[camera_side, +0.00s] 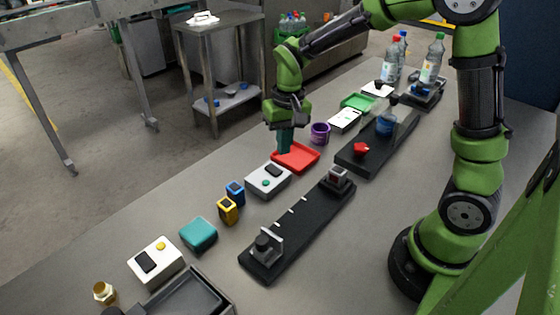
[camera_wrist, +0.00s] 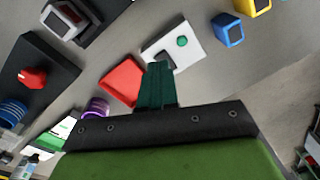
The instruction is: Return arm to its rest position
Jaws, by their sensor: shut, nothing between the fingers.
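My gripper (camera_side: 284,150) is in the middle of the side view, pointing down, with its dark green fingers shut and empty. The fingertips appear over or beside the left part of a shallow red tray (camera_side: 296,157); I cannot tell how high above the bench they are. In the wrist view my shut gripper (camera_wrist: 158,72) points at the gap between the red tray (camera_wrist: 122,80) and a white box with a green button (camera_wrist: 174,46). My arm bends over the bench from its base at the right of the side view.
On the grey bench, a white button box (camera_side: 268,181), a purple cup (camera_side: 320,133) and a black rail fixture (camera_side: 300,226) stand near my gripper. Blue and yellow blocks (camera_side: 228,208) stand left. Bottles (camera_side: 432,62) stand at the far end.

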